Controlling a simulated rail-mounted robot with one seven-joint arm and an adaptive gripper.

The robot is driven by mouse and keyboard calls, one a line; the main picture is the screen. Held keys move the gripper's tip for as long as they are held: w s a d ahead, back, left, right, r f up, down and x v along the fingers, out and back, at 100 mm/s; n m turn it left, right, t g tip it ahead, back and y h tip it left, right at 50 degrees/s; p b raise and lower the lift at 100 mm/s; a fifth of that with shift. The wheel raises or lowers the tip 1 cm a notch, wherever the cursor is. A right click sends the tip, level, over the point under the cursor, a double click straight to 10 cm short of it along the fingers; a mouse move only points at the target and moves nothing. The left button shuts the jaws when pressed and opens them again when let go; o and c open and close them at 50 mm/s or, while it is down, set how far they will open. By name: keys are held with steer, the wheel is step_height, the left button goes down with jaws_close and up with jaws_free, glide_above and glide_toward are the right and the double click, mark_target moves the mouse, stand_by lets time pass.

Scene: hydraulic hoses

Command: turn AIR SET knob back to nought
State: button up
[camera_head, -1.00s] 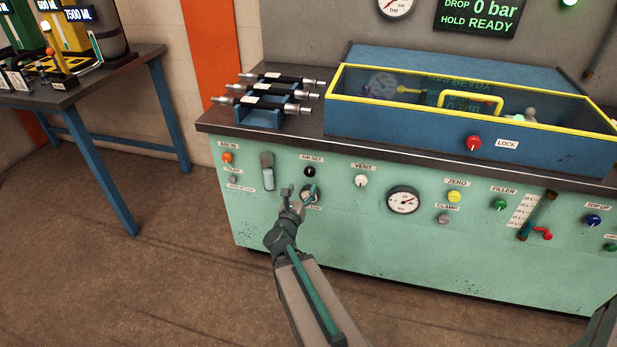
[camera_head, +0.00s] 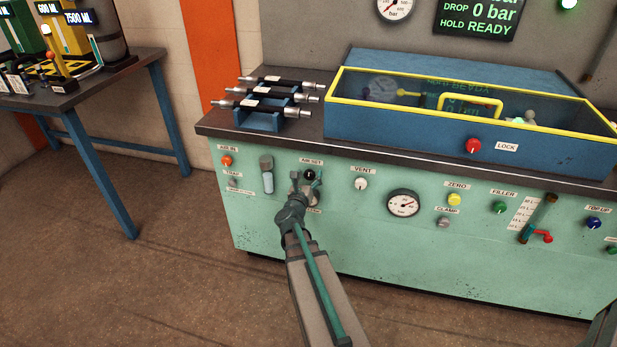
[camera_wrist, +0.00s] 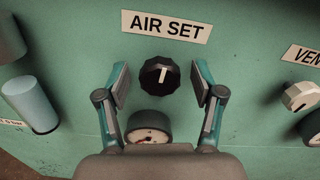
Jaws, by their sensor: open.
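The AIR SET knob (camera_wrist: 160,76) is black and faceted with a white pointer line. The line points up, toward the AIR SET label (camera_wrist: 166,26), in the wrist view. In the head view the knob (camera_head: 310,174) sits on the green panel, just above my gripper's fingers. My gripper (camera_wrist: 160,90) is open, with one finger on each side of the knob. A gap shows between the knob and each finger pad. Whether the fingertips reach the knob's depth is hard to tell. A small gauge (camera_wrist: 149,134) below the knob is partly hidden by my gripper.
The VENT knob (camera_head: 361,184) is to the right, and a clear filter bowl (camera_head: 267,181) is to the left. The AIR IN knob (camera_head: 227,161) is further left. A larger gauge (camera_head: 403,203) is right of VENT. A dark bench top (camera_head: 222,121) overhangs the panel.

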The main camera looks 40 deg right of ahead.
steer(key=c, duration=1.1)
steer(key=shift+c, duration=0.2)
